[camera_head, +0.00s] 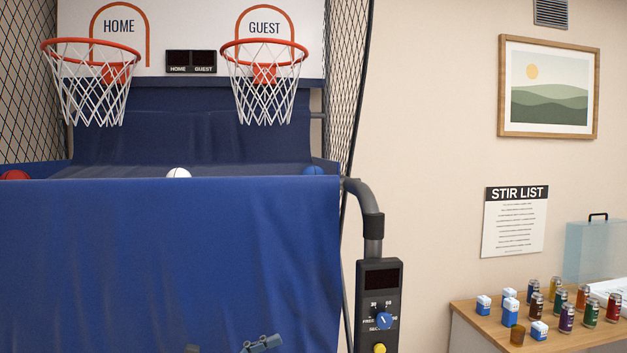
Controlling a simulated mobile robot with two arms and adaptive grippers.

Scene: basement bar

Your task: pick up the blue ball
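The blue ball (313,170) shows as a small strip of blue above the front cover of the basketball arcade machine, at its right end. Most of it is hidden behind the cover. A white ball (178,173) and a red ball (15,175) lie along the same edge, also partly hidden. A small blue-grey mechanical piece (262,343) at the bottom edge looks like part of my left arm or gripper, well below the balls. Its fingers cannot be made out. My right gripper is not in view.
The blue cloth front (150,265) of the machine stands as a wall before the balls. A bent grey post with a control box (379,300) stands at its right. Black netting (350,70) closes the sides. A wooden counter (480,325) with several cans is at the right.

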